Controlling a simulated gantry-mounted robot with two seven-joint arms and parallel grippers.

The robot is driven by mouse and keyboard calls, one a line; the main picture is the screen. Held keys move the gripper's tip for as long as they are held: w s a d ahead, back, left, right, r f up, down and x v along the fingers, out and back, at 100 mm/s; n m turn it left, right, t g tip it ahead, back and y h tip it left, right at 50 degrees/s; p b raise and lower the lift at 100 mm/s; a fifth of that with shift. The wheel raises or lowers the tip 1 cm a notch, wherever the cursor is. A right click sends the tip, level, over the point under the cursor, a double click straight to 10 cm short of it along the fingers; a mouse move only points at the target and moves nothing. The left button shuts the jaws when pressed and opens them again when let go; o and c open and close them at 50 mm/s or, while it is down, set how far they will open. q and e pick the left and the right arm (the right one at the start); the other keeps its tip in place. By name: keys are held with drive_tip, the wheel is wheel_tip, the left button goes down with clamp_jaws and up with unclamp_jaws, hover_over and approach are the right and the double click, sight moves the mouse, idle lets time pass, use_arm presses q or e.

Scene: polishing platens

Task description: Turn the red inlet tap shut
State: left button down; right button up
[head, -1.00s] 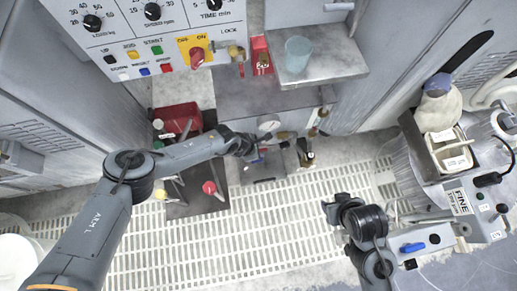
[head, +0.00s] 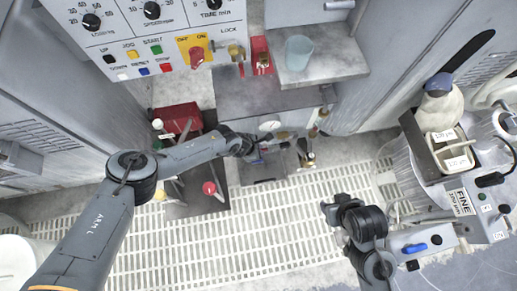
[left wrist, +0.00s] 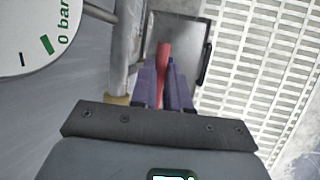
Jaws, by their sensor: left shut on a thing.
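The red inlet tap handle (left wrist: 163,55) shows in the left wrist view as a narrow red lever standing up between the purple fingers of my left gripper (left wrist: 164,88). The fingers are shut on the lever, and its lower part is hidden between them. A small blue part shows just right of the lever. In the head view my left gripper (head: 262,147) is at the pipework below the panel, by a round gauge (head: 269,125); the red lever cannot be made out there. My right gripper (head: 334,207) hangs over the white grating, away from the tap; its jaw gap is unclear.
Pipes and brass fittings (head: 313,132) stand close to the right of my left gripper. A metal shelf (head: 335,62) with a blue cup (head: 299,52) is above. A red box (head: 178,118) lies left. The white grating (head: 270,225) in front is largely clear.

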use_arm(q)
drive_tip(key=shift+a, duration=0.1)
drive_tip(key=shift+s+a+r+h, duration=0.1)
drive_tip(key=shift+a+r+h, duration=0.2)
drive_tip(key=shift+h, duration=0.5)
drive_tip(key=shift+a+t+h, duration=0.3)
drive_tip(key=shift+h, duration=0.2)
drive_tip(key=h, duration=0.1)
drive_tip(key=r+h+b, duration=0.1)
drive_tip(key=shift+s+a+n+t+h, duration=0.1)
drive_tip(key=shift+a+n+t+h, duration=0.2)
drive_tip(key=shift+a+t+h, duration=0.1)
drive_tip(key=shift+r, duration=0.25)
drive_tip(key=c, duration=1.1)
unclamp_jaws()
drive_tip(key=shift+d, duration=0.1)
